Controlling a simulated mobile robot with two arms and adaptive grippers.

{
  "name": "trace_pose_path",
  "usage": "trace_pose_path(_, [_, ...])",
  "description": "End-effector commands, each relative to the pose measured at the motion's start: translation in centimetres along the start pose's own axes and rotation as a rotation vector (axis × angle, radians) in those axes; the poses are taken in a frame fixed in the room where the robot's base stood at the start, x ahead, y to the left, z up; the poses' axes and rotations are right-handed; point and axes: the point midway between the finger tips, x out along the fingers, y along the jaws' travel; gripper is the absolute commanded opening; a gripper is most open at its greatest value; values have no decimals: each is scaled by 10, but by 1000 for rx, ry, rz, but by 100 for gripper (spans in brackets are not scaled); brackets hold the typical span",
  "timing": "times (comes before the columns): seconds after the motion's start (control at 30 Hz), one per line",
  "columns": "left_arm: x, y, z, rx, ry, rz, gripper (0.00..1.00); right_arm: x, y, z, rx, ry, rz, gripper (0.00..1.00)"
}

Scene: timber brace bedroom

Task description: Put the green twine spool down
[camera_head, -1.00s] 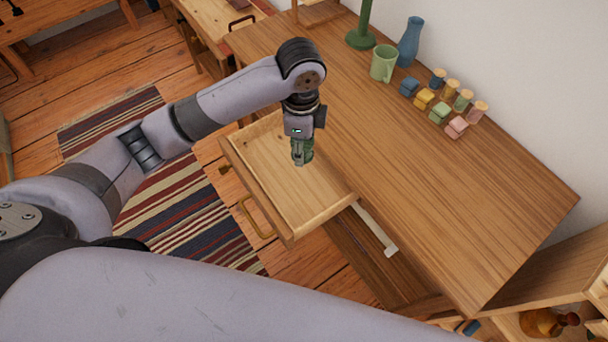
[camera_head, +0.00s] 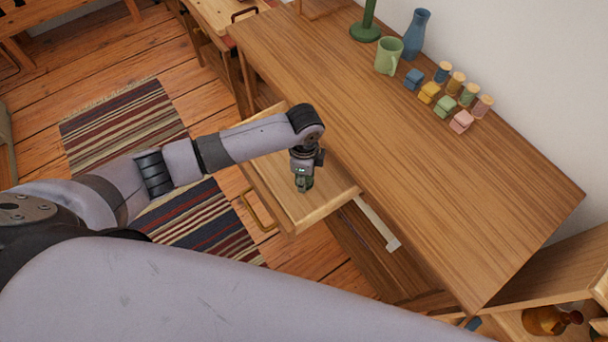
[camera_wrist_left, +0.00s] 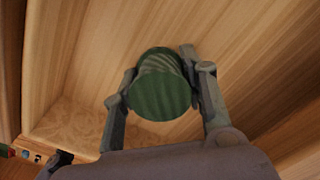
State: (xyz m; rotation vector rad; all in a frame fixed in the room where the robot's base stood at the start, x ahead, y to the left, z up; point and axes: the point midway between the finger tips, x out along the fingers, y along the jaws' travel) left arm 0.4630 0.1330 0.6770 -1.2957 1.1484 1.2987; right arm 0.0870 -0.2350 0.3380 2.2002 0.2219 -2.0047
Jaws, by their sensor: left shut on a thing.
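The green twine spool (camera_wrist_left: 160,88) is between the two fingers of my left gripper (camera_wrist_left: 160,92) in the left wrist view. The fingers are shut on its sides. In the head view the left gripper (camera_head: 303,184) points down into the open desk drawer (camera_head: 325,203), with a little of the green spool (camera_head: 306,184) showing at its fingertips. The drawer's pale wooden floor is close below the spool. I cannot tell whether the spool touches it. My right gripper is not in view.
The drawer belongs to a wooden desk (camera_head: 440,190). On the desk top stand a green mug (camera_head: 388,56), a blue vase (camera_head: 415,36), and several small coloured blocks and spools toward the back. The drawer looks otherwise empty. A striped rug (camera_head: 125,120) lies on the floor.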

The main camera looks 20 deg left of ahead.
Motion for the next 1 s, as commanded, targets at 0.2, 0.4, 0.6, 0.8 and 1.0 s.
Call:
trace_pose_path(0.2, [0, -1, 0, 0, 1, -2, 12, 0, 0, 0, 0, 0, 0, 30])
trace_pose_path(0.4, [4, -1, 0, -1, 1, -2, 41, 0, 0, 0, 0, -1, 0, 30])
trace_pose_path(0.6, [4, 0, 0, -1, 1, -1, 54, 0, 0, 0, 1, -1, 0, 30])
trace_pose_path(0.8, [4, -1, 0, -1, 1, -1, 60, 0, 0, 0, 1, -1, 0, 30])
trace_pose_path(1.0, [2, -1, 0, -1, 1, -2, 60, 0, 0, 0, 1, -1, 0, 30])
